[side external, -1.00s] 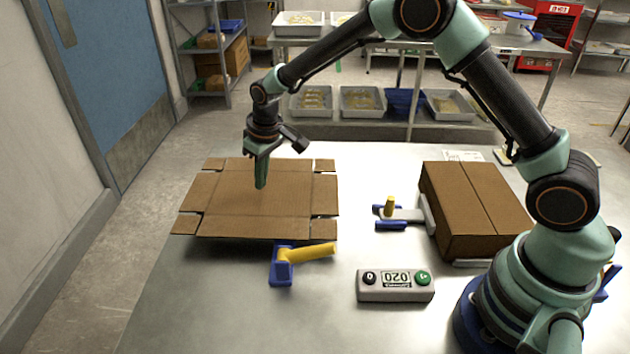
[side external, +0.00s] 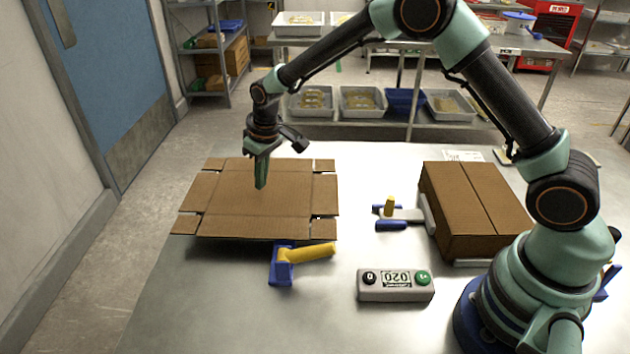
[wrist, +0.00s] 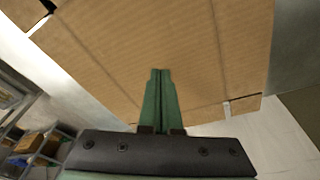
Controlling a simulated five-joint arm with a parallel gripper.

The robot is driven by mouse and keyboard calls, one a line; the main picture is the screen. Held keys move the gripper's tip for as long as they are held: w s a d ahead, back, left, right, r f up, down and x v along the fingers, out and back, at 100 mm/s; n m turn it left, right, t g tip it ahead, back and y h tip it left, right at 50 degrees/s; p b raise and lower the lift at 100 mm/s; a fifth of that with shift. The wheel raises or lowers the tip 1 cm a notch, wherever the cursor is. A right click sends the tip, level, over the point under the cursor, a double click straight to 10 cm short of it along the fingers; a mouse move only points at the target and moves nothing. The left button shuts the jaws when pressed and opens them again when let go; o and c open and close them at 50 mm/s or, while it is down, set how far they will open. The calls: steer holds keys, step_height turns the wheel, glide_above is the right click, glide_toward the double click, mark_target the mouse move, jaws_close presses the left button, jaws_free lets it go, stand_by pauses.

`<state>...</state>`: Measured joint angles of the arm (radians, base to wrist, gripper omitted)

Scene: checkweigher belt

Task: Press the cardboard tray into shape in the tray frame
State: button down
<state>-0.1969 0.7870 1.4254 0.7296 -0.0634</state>
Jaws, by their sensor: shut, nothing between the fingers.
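The cardboard tray (side external: 285,202) is a flat brown blank with creases and cut corners at the left of the steel table. Its side flaps lie out flat. It hides the tray frame under it, if one is there. My gripper (side external: 261,186) points down over the middle of the blank, fingers together and empty. The side view does not show clearly whether the tips touch the cardboard. In the wrist view the closed green fingers (wrist: 160,75) stand against the cardboard (wrist: 110,60), which fills most of the picture.
A blue clamp with a yellow handle (side external: 318,252) stands at the blank's front edge. A closed brown carton (side external: 475,205) and a button box (side external: 395,285) are further right. The front left table is clear.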

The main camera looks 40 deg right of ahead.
mark_target(264, 192)
steer(key=shift+f, duration=0.4)
steer(key=shift+f, duration=2)
step_height(264, 192, up, 11)
stand_by(0.9)
